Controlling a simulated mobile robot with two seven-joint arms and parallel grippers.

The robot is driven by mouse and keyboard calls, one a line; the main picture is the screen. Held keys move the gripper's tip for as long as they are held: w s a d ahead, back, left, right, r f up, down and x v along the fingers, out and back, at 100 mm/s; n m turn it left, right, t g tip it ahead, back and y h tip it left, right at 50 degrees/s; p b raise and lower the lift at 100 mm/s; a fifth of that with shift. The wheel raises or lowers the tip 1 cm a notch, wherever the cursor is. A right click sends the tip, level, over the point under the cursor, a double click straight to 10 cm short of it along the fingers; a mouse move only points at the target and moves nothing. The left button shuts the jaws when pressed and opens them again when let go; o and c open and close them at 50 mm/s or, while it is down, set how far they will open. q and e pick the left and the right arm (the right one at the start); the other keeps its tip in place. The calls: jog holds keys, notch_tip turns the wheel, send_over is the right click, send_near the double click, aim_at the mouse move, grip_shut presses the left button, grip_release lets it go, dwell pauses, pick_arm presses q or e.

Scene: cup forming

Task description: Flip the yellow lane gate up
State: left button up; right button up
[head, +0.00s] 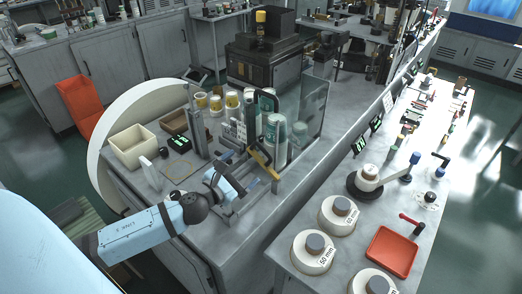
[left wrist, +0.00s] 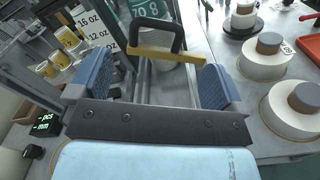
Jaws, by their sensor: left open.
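The yellow lane gate (head: 263,162) is a yellow bar with a black loop handle, at the front of the cup lanes on the near bench. In the left wrist view the yellow bar (left wrist: 165,53) lies across between my fingers, slightly beyond them, with the black handle (left wrist: 154,24) standing above it. I cannot tell whether a finger touches it. My left gripper (head: 248,176) is open and empty just in front of the gate; its two blue pads are wide apart in the left wrist view (left wrist: 158,80). My right gripper is not in view.
Stacked cups (head: 275,132) stand behind the gate, beside a clear panel (head: 312,108). Yellow-banded cups (head: 216,102), a cream bin (head: 131,146) and a green-lit display (head: 178,142) are to the left. White rolls and a red tray (head: 391,251) occupy the right bench.

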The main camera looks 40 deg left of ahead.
aim_at(263, 151)
pick_arm(q)
jog(key=w, duration=0.2)
jog(key=w+p, duration=0.1)
jog(key=w, duration=0.4)
jog(key=shift+w+d, duration=0.25)
jog(key=shift+d, duration=0.05)
jog(key=shift+w+p, duration=0.3)
jog(key=shift+w, duration=0.3)
jog(key=c, duration=1)
jog(key=shift+f, duration=0.1)
